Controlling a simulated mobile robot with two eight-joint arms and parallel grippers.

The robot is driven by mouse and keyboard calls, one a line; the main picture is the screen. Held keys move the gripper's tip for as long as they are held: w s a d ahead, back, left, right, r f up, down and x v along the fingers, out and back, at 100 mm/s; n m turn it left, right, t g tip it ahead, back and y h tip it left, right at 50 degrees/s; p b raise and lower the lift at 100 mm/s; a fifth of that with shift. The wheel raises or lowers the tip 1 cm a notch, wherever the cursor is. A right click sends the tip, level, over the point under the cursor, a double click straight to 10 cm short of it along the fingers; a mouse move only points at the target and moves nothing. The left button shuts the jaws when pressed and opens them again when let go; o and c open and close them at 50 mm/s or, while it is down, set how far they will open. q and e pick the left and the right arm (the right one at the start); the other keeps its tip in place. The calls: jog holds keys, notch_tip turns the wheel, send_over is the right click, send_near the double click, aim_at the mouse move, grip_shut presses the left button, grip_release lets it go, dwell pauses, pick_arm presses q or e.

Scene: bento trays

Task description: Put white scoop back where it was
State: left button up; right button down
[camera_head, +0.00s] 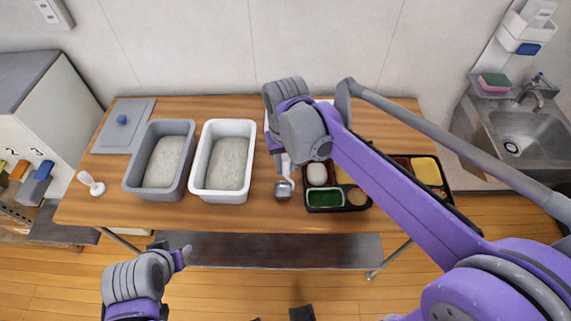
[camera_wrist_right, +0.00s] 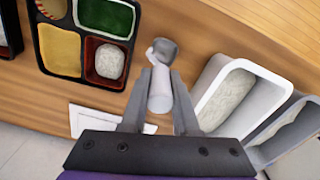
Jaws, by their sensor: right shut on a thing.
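The white scoop (camera_wrist_right: 160,92) has a white handle and a grey metal bowl. My right gripper (camera_wrist_right: 160,78) is shut around its handle, and the bowl sticks out beyond the fingertips. In the head view the scoop's bowl (camera_head: 283,190) shows over the wooden table, between the white rice tub and the bento tray. I cannot tell whether it touches the table. My right gripper (camera_head: 284,160) is partly hidden by its own wrist there. My left gripper (camera_head: 183,257) is in front of the table, away from the scoop; its finger opening is unclear.
A white tub (camera_head: 194,182) and a grey tub (camera_head: 129,180) hold rice. A bento tray (camera_head: 340,208) with filled compartments is right of the scoop. A white flat piece (camera_wrist_right: 84,118) lies behind. A sink (camera_head: 505,125) is far right.

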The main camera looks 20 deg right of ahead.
jog(key=shift+f, duration=0.2)
jog(key=c, duration=0.7)
grip_release()
jog(key=shift+r, duration=0.2)
notch_tip(320, 180, up, 12)
jog(key=shift+s+f+p, duration=0.15)
jog(key=shift+f+p, duration=0.05)
jog(key=shift+p, duration=0.25)
jog(key=s+d+f+t, duration=0.2)
jog(key=s+f, duration=0.2)
jog(key=f, duration=0.1)
jog(key=s+d+f+t, duration=0.1)
jog(key=s+d+f, duration=0.1)
jog(key=s+f, duration=0.2)
jog(key=s+d+f+t, duration=0.2)
jog(key=s+f, duration=0.2)
jog(key=f, duration=0.2)
jog(key=shift+s+f+t, duration=0.15)
jog(key=shift+s+t, duration=0.1)
jog(key=shift+t, duration=0.05)
